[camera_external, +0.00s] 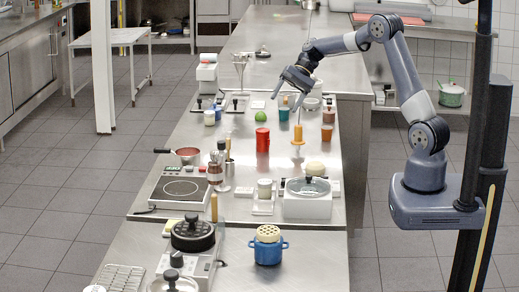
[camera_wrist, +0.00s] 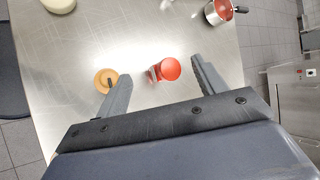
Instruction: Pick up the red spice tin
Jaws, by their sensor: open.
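The red spice tin (camera_external: 262,139) stands upright on the steel counter, near the middle of the external view. In the wrist view it shows as a red tin (camera_wrist: 167,70) with a round top, lying between the two fingers in the picture. My gripper (camera_external: 287,99) is open and empty, reaching down above the counter, higher than the tin and a little behind and right of it in the external view. No contact shows.
An orange mill-like item (camera_external: 297,138) stands right of the tin; it appears beside the left finger in the wrist view (camera_wrist: 105,80). A saucepan (camera_external: 187,156) with red contents is to the front left. A green ball (camera_external: 261,116) and several cups stand behind. Bare steel surrounds the tin.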

